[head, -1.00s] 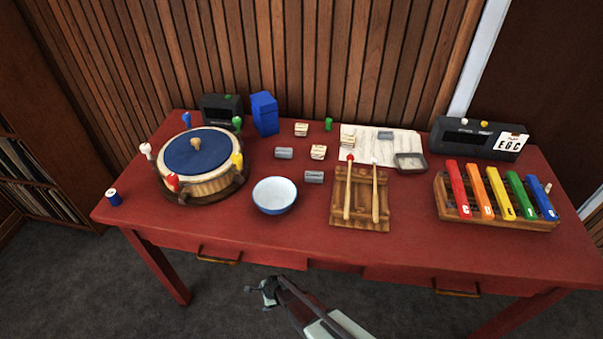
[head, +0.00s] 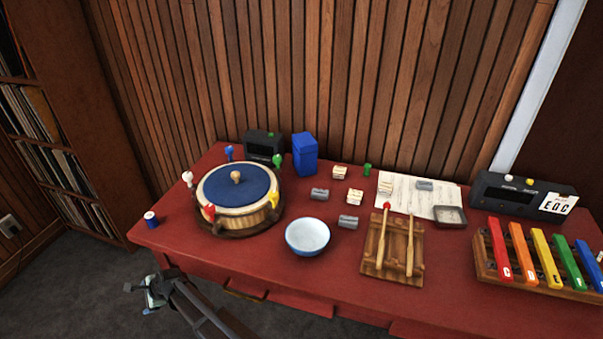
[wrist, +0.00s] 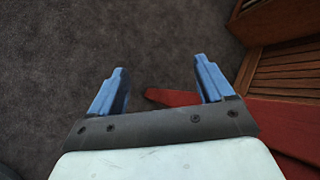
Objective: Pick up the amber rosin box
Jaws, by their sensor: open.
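No box on the red table (head: 270,270) is plainly amber. I cannot tell whether any is the amber rosin box. My gripper (head: 150,290) is off the table's front left edge, well away from the boxes. In the wrist view its blue fingers (wrist: 158,78) are spread wide and empty above the grey carpet.
A round drum with coloured pegs (head: 238,190), a blue-and-white bowl (head: 307,236), a tall blue box (head: 305,154), a wooden stand with two beaters (head: 392,262) and a colourful xylophone (head: 535,262) crowd the table. Small grey blocks (head: 348,221) lie between. The left front corner is fairly clear.

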